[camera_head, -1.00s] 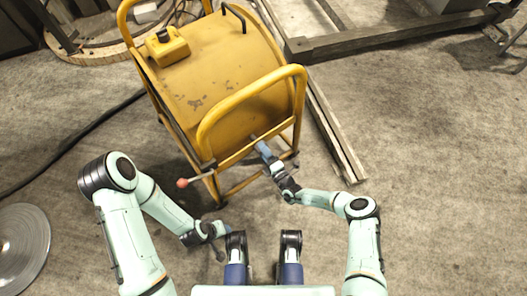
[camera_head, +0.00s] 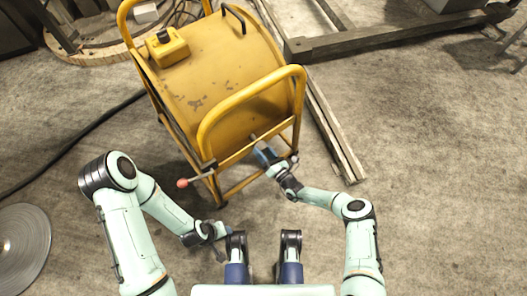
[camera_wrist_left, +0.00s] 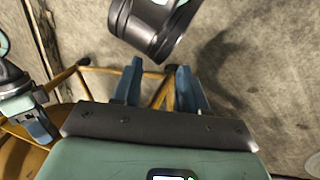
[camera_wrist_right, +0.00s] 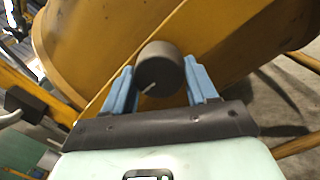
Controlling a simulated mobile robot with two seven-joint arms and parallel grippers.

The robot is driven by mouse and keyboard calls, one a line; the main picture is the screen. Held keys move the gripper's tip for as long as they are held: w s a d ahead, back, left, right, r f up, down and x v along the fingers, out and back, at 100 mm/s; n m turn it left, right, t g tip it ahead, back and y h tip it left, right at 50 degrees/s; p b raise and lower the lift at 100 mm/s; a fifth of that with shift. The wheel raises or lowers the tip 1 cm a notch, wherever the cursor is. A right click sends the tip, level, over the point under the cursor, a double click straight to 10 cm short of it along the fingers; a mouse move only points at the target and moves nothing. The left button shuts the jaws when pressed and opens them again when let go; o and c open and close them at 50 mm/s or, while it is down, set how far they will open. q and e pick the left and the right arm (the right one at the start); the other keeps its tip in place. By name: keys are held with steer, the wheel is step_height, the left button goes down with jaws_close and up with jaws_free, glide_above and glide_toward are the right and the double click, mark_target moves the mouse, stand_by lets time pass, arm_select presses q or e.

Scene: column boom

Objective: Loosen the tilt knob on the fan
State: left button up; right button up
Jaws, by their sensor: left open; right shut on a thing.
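The fan is a large yellow drum (camera_head: 215,85) in a yellow tube frame, standing ahead of me in the head view. The tilt knob (camera_wrist_right: 160,68) is a dark grey round knob with a pale mark on its face, at the drum's side in the right wrist view. My right gripper (camera_wrist_right: 161,85) is shut on it, with one blue finger on each side. In the head view the right gripper (camera_head: 266,153) hides the knob. My left gripper (camera_wrist_left: 156,80) is open and empty, low and left of my middle; it also shows in the head view (camera_head: 221,235).
A lever with a red ball end (camera_head: 183,183) sticks out of the frame's left front. A yellow box (camera_head: 167,47) sits on the drum. Wooden beams (camera_head: 335,135) lie right of the fan. A black cable runs along the floor at left. A metal disc (camera_head: 22,248) lies lower left.

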arm_select(q)
steer(key=shift+s+d+r+p, duration=0.3)
steer(key=shift+s+r, duration=0.15)
steer(key=shift+s, duration=0.1)
arm_select(e)
steer(key=shift+d+f+n+g, duration=0.1)
steer(key=shift+d+n+g, duration=0.05)
steer(key=shift+n, duration=1.1)
steer(key=shift+d+f+n+g, duration=0.1)
steer(key=shift+n+g, duration=0.05)
steer(key=shift+n, duration=1.1)
steer(key=o, duration=1)
steer(key=shift+r, duration=0.1)
arm_select(q)
steer(key=shift+g+h, duration=0.4)
steer(key=shift+g, duration=0.5)
steer(key=s+r+p, duration=0.1)
steer(key=s+d+r, duration=0.1)
steer(key=s+r+p, duration=0.1)
steer(key=s, duration=0.1)
steer(key=shift+d+r+p, duration=0.15)
steer(key=shift+d+p, duration=0.2)
steer(key=shift+d, duration=0.05)
arm_select(e)
steer(key=v, duration=1.3)
steer(key=shift+d+f, duration=0.15)
steer(key=shift+f, duration=0.05)
